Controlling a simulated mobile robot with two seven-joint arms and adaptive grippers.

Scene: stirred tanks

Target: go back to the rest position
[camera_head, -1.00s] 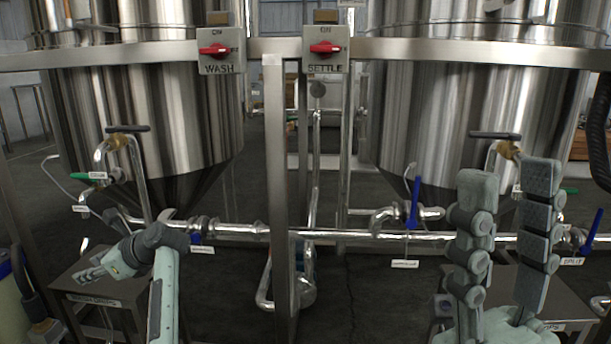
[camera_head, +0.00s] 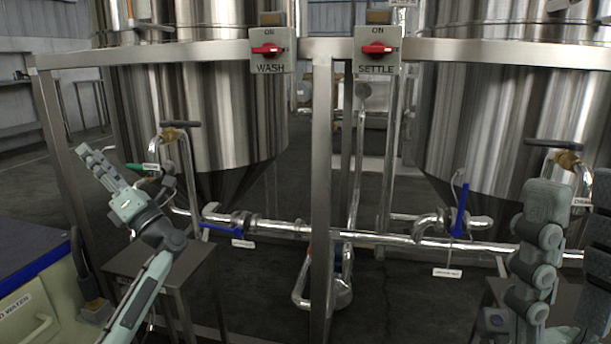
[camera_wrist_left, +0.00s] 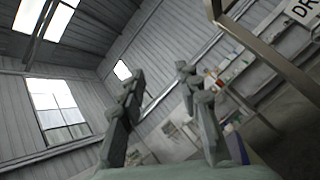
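My left gripper (camera_head: 88,152) is raised at the left of the head view, in front of the left tank's frame, pointing up and to the left. In the left wrist view its two fingers (camera_wrist_left: 160,73) stand apart with nothing between them. My right gripper (camera_head: 572,190) is at the lower right edge of the head view, pointing up. Its two fingers are apart and no object shows between them; its far finger is partly cut off by the picture edge.
Two steel tanks (camera_head: 215,110) stand behind a metal frame with red WASH (camera_head: 268,49) and SETTLE (camera_head: 376,49) switches. Pipes with blue-handled valves (camera_head: 461,210) run below. A small steel table (camera_head: 150,262) and a blue-topped container (camera_head: 30,250) are near my left arm.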

